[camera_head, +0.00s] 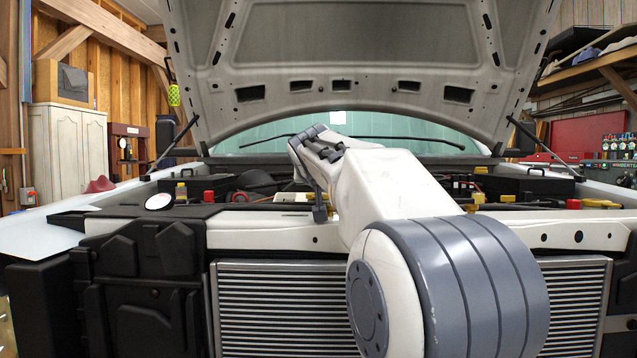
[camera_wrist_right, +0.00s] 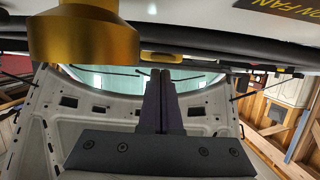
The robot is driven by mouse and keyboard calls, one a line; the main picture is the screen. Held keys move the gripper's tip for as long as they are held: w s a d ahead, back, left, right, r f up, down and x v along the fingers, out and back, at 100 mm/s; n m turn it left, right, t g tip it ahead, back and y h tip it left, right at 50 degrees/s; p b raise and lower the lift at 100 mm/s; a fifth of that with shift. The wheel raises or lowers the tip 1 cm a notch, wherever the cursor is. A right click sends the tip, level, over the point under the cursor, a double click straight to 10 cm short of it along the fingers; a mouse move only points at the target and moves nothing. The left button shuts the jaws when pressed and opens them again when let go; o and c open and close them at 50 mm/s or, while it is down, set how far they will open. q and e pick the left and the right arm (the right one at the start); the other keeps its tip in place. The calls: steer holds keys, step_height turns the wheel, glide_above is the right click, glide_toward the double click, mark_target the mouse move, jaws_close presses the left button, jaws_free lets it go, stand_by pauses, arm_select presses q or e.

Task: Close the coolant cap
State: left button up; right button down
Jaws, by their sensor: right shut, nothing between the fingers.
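My right arm reaches into the engine bay in the head view, and its gripper (camera_head: 320,213) points down over the front of the bay. In the right wrist view, the dark fingers of my right gripper (camera_wrist_right: 161,75) are together with nothing between them. A gold, stepped round cap-like part (camera_wrist_right: 85,42) is close by, left of the fingers and apart from them. I cannot tell for sure whether it is the coolant cap, or whether it is seated. My arm hides part of the bay in the head view. My left gripper is not in view.
The raised hood (camera_head: 330,50) hangs over the bay, held by struts at both sides. The radiator (camera_head: 285,310) and front crossmember (camera_head: 270,232) are in front. A white disc (camera_head: 160,202) and small red and yellow parts lie around the bay. A white cabinet (camera_head: 70,150) stands back left.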

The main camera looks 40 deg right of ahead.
steer(key=shift+w+d+r+p, duration=0.1)
steer(key=shift+r+p, duration=0.25)
steer(key=shift+p, duration=0.05)
step_height(320, 180, up, 4)
steer(key=p, duration=0.3)
steer(key=shift+f, duration=0.15)
steer(key=s+a+f+b, duration=0.1)
steer(key=s, duration=0.1)
steer(key=s+a+b, duration=0.1)
steer(key=s+a, duration=0.1)
steer(key=s+a+f+b, duration=0.1)
steer(key=s+a, duration=0.1)
steer(key=shift+s+a+f+b, duration=0.15)
steer(key=shift+s+f+b, duration=0.2)
steer(key=shift+s+a, duration=0.3)
steer(key=shift+s, duration=0.2)
